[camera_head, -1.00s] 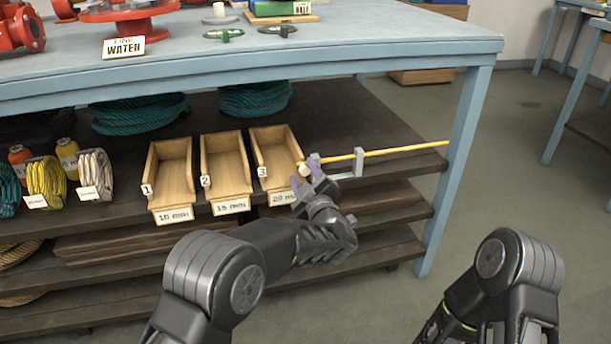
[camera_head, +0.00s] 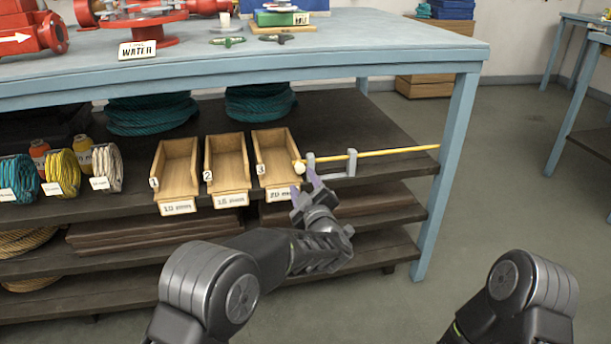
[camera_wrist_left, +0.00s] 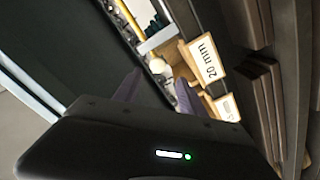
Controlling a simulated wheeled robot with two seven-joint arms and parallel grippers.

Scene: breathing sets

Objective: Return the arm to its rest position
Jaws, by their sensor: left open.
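My left gripper (camera_head: 310,188) is in front of the shelf in the head view, just below the ball-like end of a yellow rod. It is open, and I see nothing held between its purple fingers. In the left wrist view the fingers (camera_wrist_left: 155,90) also stand apart, with the tray labelled 20 mm beyond them. The yellow rod (camera_head: 390,152) rests across a grey bracket (camera_head: 351,163) on the shelf. My right arm shows only as upper links at the lower right of the head view; its gripper is not in view.
Three wooden trays, numbered 1 (camera_head: 176,168), 2 (camera_head: 226,165) and 3 (camera_head: 272,158), stand on the upper shelf (camera_head: 110,208). Rope coils (camera_head: 104,168) lie left of them. The blue table leg (camera_head: 446,180) stands to the right, with open floor (camera_head: 500,190) beyond.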

